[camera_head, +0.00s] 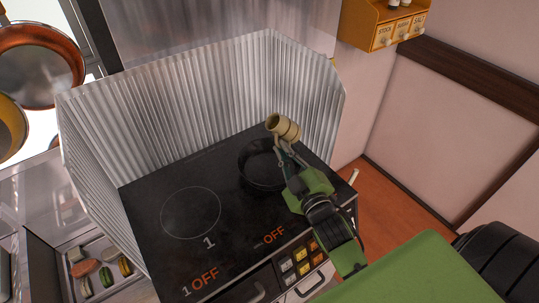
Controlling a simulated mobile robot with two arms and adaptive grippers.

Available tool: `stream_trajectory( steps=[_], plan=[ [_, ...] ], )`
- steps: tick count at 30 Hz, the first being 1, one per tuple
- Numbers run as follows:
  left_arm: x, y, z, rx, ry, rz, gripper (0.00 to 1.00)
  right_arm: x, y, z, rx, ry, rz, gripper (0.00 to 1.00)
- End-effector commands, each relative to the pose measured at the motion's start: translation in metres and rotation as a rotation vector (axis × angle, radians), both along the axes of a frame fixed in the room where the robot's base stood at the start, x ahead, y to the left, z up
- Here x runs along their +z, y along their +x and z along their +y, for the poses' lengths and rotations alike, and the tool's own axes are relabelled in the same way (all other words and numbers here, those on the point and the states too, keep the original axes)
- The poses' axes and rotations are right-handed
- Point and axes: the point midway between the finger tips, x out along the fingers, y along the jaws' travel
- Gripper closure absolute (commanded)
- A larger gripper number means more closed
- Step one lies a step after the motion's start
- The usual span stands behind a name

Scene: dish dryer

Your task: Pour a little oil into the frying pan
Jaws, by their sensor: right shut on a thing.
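A black frying pan (249,172) sits on the back right part of the black cooktop (165,245). My right gripper (284,146), on a green arm, is over the pan's right side and shut on a small tan cylindrical container (284,128), which looks like the oil bottle. The container lies tilted, almost on its side, with its round end facing left, above the pan's far edge. I cannot tell whether any oil is coming out. The gripper hides the right part of the pan. My left gripper is not in view.
A corrugated metal splash guard (150,118) stands around the cooktop's back and sides. The left burner ring (191,213) is empty. An orange spice shelf (384,28) hangs on the wall. Copper pans (40,65) hang at left. An open drawer (98,262) holds several colourful items.

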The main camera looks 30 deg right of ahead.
Motion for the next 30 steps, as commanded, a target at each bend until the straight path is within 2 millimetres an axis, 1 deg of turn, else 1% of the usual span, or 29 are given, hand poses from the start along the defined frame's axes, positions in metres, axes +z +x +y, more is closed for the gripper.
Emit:
stream_trajectory(
  steps=[15, 30],
  plan=[
    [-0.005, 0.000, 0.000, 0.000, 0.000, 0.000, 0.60, -0.001, 0.000, 0.000, -0.005, -0.033, -0.006, 1.00],
    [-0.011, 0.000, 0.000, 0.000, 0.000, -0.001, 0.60, -0.007, 0.000, -0.001, -0.011, -0.062, -0.008, 1.00]
  ],
)
